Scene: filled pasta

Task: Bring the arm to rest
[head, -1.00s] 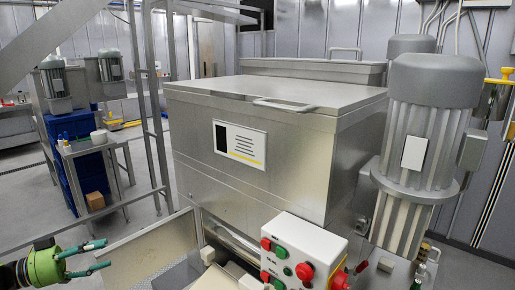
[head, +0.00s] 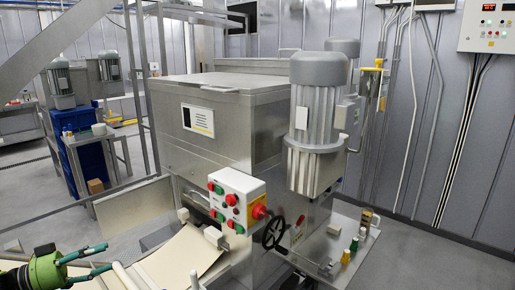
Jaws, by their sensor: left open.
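My left gripper (head: 102,258) shows at the lower left of the head view. It has a green body and dark teal fingers. The fingers are spread apart with nothing between them. It hangs in front of the machine, to the left of a pale sheet on a sloping chute (head: 182,259); I cannot tell whether a finger touches anything. My right gripper is out of view.
A large steel machine (head: 222,92) with a grey motor (head: 317,115) fills the middle. Its control box (head: 236,199) has red and green buttons, with a black handwheel (head: 273,233) beside it. A side table (head: 85,146) stands at left. Open floor lies at far left.

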